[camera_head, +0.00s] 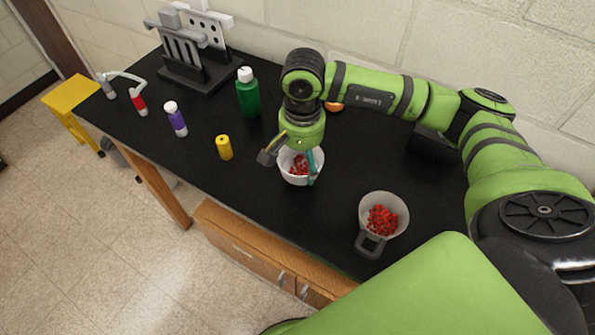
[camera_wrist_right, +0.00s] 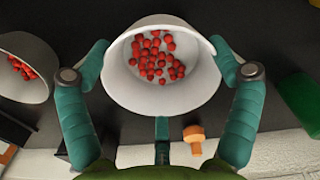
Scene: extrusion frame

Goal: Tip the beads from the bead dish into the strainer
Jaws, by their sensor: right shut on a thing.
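The bead dish (camera_head: 298,181) is a white round bowl with several red beads (camera_head: 299,165) in it. My right gripper (camera_head: 292,163) is shut on it, with a teal finger on either side of the rim in the wrist view (camera_wrist_right: 162,62). The dish (camera_wrist_right: 125,78) shows its inside there, with the beads (camera_wrist_right: 157,57) gathered towards one side. I cannot tell whether it touches the table. The strainer (camera_head: 368,206), a grey bowl with a dark handle (camera_head: 370,243), is to the right and also holds red beads (camera_head: 382,219). It is partly cut off in the wrist view (camera_wrist_right: 35,92). My left gripper is not in view.
A yellow cylinder (camera_head: 224,148), a purple-labelled bottle (camera_head: 177,121) and a green bottle (camera_head: 248,96) stand left of the dish on the black table (camera_head: 260,205). A grey rack (camera_head: 187,60) is at the back left. An orange item (camera_head: 335,107) lies behind the arm.

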